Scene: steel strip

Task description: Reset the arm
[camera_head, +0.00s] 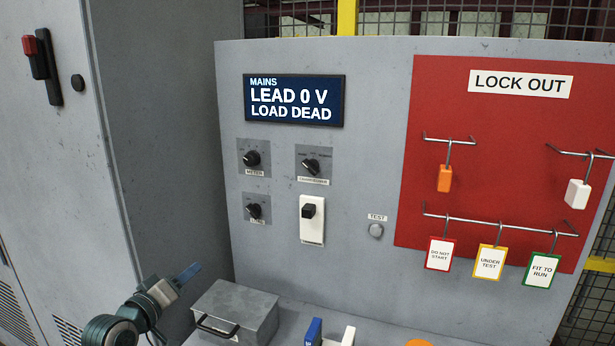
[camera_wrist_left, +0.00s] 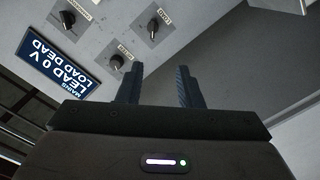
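My left arm comes in from the lower left of the head view. Its gripper (camera_head: 189,272) is in the air left of the control panel (camera_head: 370,180), above and left of a grey metal box. In the left wrist view the two dark fingers of the left gripper (camera_wrist_left: 160,67) stand apart with nothing between them. The panel's knobs and display lie beyond them. My right gripper is in neither view.
The display (camera_head: 294,100) reads LEAD 0 V, LOAD DEAD. A grey box (camera_head: 237,308) with a handle stands below the panel. A blue item (camera_head: 314,331) is at the bottom edge. Tags and padlocks hang on the red board (camera_head: 480,120). A grey cabinet (camera_head: 45,170) stands left.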

